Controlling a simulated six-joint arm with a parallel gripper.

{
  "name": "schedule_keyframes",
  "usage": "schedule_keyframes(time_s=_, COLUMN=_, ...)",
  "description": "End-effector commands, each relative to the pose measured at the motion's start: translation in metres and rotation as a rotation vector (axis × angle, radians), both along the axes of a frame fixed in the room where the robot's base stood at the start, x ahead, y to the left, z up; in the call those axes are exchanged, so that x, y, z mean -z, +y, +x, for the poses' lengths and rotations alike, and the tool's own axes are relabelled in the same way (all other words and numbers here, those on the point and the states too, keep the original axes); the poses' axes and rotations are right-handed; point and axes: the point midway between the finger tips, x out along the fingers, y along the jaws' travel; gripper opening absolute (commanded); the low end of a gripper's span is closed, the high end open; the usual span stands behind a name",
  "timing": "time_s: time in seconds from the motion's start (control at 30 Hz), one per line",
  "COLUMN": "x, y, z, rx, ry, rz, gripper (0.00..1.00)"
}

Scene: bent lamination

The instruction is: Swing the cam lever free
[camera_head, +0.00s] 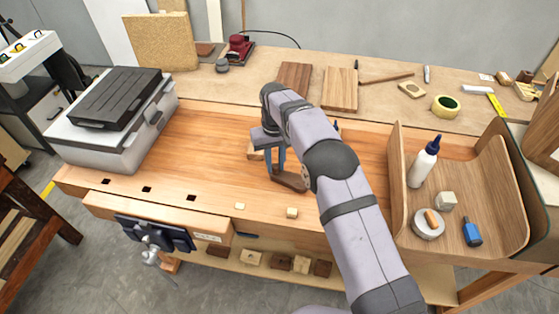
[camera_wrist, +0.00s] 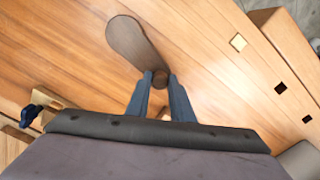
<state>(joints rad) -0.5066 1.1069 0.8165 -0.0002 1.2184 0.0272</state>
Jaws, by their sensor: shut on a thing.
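The cam lever (camera_wrist: 134,42) is a dark brown, rounded wooden piece lying on the bench top, ahead of my fingers in the wrist view. A short round brown peg (camera_wrist: 160,78) at its near end stands between my two blue fingertips. In the head view the lever (camera_head: 290,181) shows low beside my fingers, partly hidden by my arm. My gripper (camera_wrist: 161,82) is shut on the peg; in the head view my gripper (camera_head: 274,168) points down at the bench. What the lever bears against is hidden.
A grey case (camera_head: 118,115) stands at the back left of the bench. A curved wooden form (camera_head: 470,190) with a glue bottle (camera_head: 424,162) and small items stands at the right. Square dog holes (camera_head: 147,189) line the front edge. The bench left of my gripper is mostly clear.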

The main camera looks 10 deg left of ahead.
Motion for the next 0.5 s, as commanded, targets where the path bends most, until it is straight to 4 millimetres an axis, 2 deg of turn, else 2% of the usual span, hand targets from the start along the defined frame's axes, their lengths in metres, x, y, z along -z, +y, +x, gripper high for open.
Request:
schedule_keyframes(time_s=0.2, x=0.0, y=0.004, z=-0.013, rx=-0.165, ry=-0.001, rz=0.002, gripper=0.0)
schedule_keyframes(time_s=0.5, x=0.0, y=0.004, z=-0.022, rx=-0.293, ry=0.0, rz=0.001, gripper=0.0)
